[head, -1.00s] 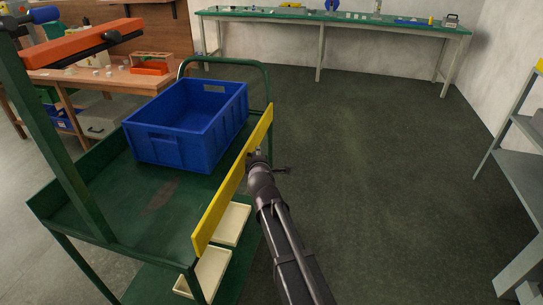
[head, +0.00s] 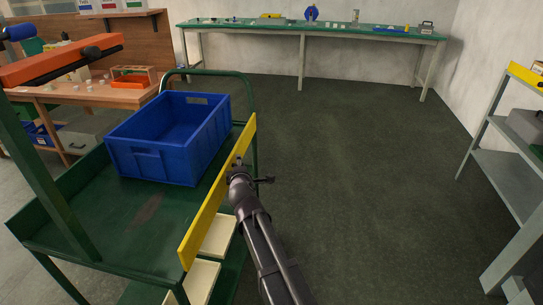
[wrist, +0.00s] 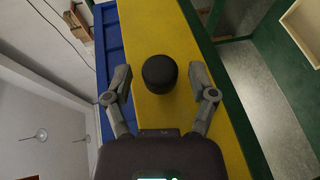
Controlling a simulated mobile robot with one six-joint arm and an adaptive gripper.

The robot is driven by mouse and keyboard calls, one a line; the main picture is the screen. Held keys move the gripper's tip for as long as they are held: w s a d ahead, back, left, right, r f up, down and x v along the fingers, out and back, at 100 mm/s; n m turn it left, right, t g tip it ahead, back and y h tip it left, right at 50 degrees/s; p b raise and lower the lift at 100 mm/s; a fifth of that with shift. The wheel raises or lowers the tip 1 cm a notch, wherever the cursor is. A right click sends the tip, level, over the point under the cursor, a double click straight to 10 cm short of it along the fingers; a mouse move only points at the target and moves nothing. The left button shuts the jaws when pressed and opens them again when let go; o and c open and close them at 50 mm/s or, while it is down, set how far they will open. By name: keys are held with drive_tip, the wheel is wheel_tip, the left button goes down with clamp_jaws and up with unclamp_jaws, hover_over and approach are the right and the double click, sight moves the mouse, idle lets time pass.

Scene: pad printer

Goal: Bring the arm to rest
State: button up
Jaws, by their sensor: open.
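My arm reaches forward from the bottom of the head view, with my gripper (head: 254,172) beside the yellow board on the cart's right side. In the wrist view, my gripper (wrist: 161,88) has its two fingers spread apart. A black, round-topped piece (wrist: 159,73) shows between the fingers against the yellow board (wrist: 163,30). I see a gap on each side of it; I cannot tell whether it is fixed to the board. In the head view I cannot make this piece out.
A green cart (head: 90,235) carries a blue crate (head: 160,165), which looks empty; cream trays (head: 219,234) sit below. A wooden bench (head: 90,95) is left, a long green-topped bench (head: 345,32) at the back, a grey shelf (head: 505,175) at right. The middle floor is open.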

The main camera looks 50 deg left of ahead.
idle(0.3)
drive_tip(key=w+d+f+m+t+h, duration=0.1)
drive_tip(key=w+d+f+m+h, duration=0.3)
drive_tip(key=w+d, duration=0.85)
drive_tip(key=w+d+f+m+t+h, duration=0.15)
drive_tip(key=w+d+m+h, duration=0.35)
drive_tip(key=w+d, duration=0.75)
drive_tip(key=w+d+f+m+g+h, duration=0.15)
drive_tip(key=d+m, duration=0.25)
drive_tip(key=d, duration=0.8)
drive_tip(key=w+d+f+m+g+h, duration=0.1)
drive_tip(key=d+f+m+g+h, duration=0.2)
drive_tip(key=d, duration=0.9)
drive_tip(key=w+d+f+m+h, duration=0.15)
drive_tip(key=d+m, duration=0.35)
drive_tip(key=d, duration=0.8)
drive_tip(key=s+d+f+m+g, duration=0.1)
drive_tip(key=s+d+m+g, duration=0.2)
drive_tip(key=d, duration=0.4)
drive_tip(key=s+d+f+m+g+y, duration=0.1)
drive_tip(key=s+d+m, duration=0.2)
drive_tip(key=s+d, duration=0.3)
drive_tip(key=s+d+f+m+g, duration=0.1)
drive_tip(key=s+d+m+g, duration=0.15)
drive_tip(key=d, duration=0.65)
wheel_tip(320, 180, up, 26)
drive_tip(key=p, duration=2.6)
drive_tip(key=shift+t, duration=0.45)
